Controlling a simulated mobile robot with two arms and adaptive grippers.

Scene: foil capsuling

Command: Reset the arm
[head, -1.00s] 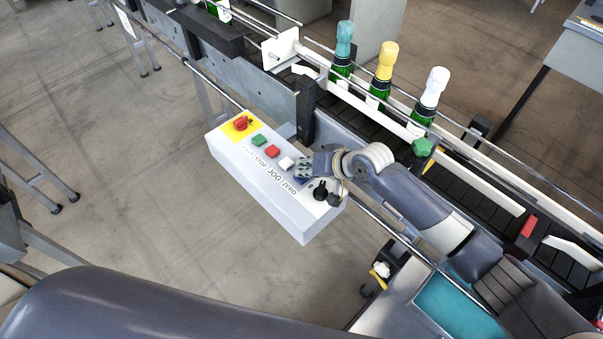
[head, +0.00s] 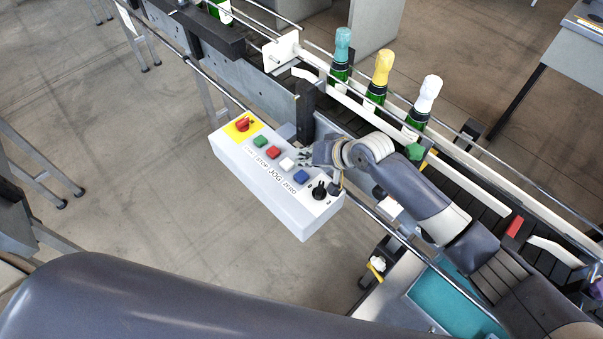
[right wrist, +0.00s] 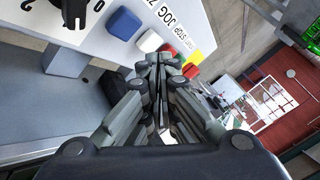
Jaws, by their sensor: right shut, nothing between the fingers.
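My right arm comes in from the right in the head view. Its gripper (head: 306,157) is at the far edge of the white control box, near the white and red buttons, and looks apart from them. In the right wrist view the gripper (right wrist: 160,62) is shut with nothing between its fingers. The control box (head: 300,222) carries a red knob on yellow (head: 242,125), a green button (head: 260,141), a red button (head: 273,153), a white button (head: 287,165), a blue button (head: 301,177) and a black selector (head: 319,190). My left gripper is not in view.
Behind the box runs a conveyor (head: 470,195) with green bottles capped teal (head: 342,47), yellow (head: 382,68) and white (head: 428,92). A metal rail (head: 215,82) runs along its near side. A teal tray (head: 452,305) is at lower right. Floor left of the box is open.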

